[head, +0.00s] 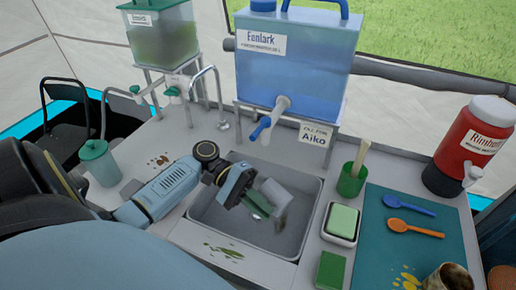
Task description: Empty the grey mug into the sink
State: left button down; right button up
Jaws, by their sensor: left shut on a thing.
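The grey mug (275,194) is in my left gripper (257,203), over the sink (206,214). The mug is tipped well over on its side. My left gripper is shut on it, and the fingers partly hide it. A small brownish patch shows near the mug's lower end; I cannot tell whether it is liquid or a stain. The sink is a grey rectangular basin, and the part of its floor that I can see looks bare. My right gripper is not in view.
A blue water tank (290,65) with a tap stands behind the sink. A green cup (351,180), a soap dish (340,223) and a green block (330,270) line the right side. A teal mat (385,250) holds spoons. A lidded green cup (100,163) stands left.

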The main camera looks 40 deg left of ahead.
pick_arm(q)
jog(key=d+f+y+p, duration=0.2)
jog(key=d+y+p, duration=0.7)
jog(key=y+p, duration=0.6)
jog(key=shift+d+f+y+p, duration=0.3)
jog(key=shift+d+f+p, duration=0.1)
jog(key=shift+p, duration=2.3)
